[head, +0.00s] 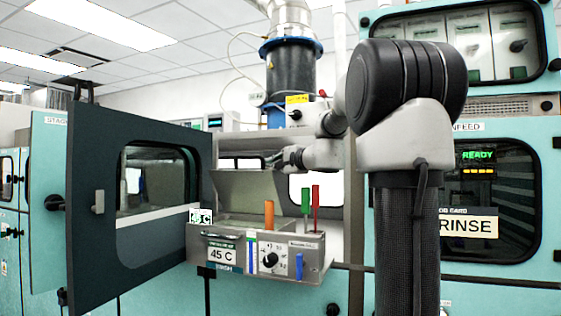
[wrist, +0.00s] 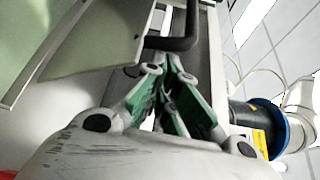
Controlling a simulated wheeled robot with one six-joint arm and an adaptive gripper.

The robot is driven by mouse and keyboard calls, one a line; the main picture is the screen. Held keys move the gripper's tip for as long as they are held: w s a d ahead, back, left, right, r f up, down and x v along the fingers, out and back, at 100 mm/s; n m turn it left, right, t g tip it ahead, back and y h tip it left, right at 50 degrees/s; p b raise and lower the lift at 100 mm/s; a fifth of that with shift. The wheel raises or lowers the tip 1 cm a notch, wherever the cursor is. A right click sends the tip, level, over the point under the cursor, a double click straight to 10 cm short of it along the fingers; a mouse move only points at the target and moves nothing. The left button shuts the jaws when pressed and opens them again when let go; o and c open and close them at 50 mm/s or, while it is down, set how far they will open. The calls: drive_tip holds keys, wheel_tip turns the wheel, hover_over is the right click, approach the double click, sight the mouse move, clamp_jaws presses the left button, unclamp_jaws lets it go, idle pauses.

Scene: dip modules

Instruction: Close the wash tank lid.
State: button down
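The wash tank (head: 232,222) is a grey metal box with a "45 C" label in the head view. Its lid (head: 243,190) stands raised and tilted at the back of the tank. In the wrist view the lid is the pale panel (wrist: 95,38) at upper left. A dark bar handle (wrist: 180,43) shows beside the lid's edge. My gripper (head: 284,158) is at the lid's upper right in the head view. In the wrist view its green-padded fingers (wrist: 164,66) point at the bar, their tips close to it. Whether they grip it is unclear.
A dark cabinet door (head: 85,200) with a window stands open at left. A control panel with a knob (head: 270,260) is below. The rinse cabinet (head: 475,270) stands at right.

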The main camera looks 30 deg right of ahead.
drive_tip(key=s+a+f, duration=0.5)
drive_tip(key=a+f, duration=0.2)
drive_tip(key=f, duration=0.1)
drive_tip(key=shift+s+a+f, duration=0.15)
drive_tip(key=shift+s+a, duration=0.05)
drive_tip(key=shift+s, duration=0.2)
idle(0.3)
drive_tip(key=s+d, duration=0.1)
drive_tip(key=s, duration=1.1)
drive_tip(key=shift+d+r, duration=0.2)
drive_tip(key=shift+r, duration=0.05)
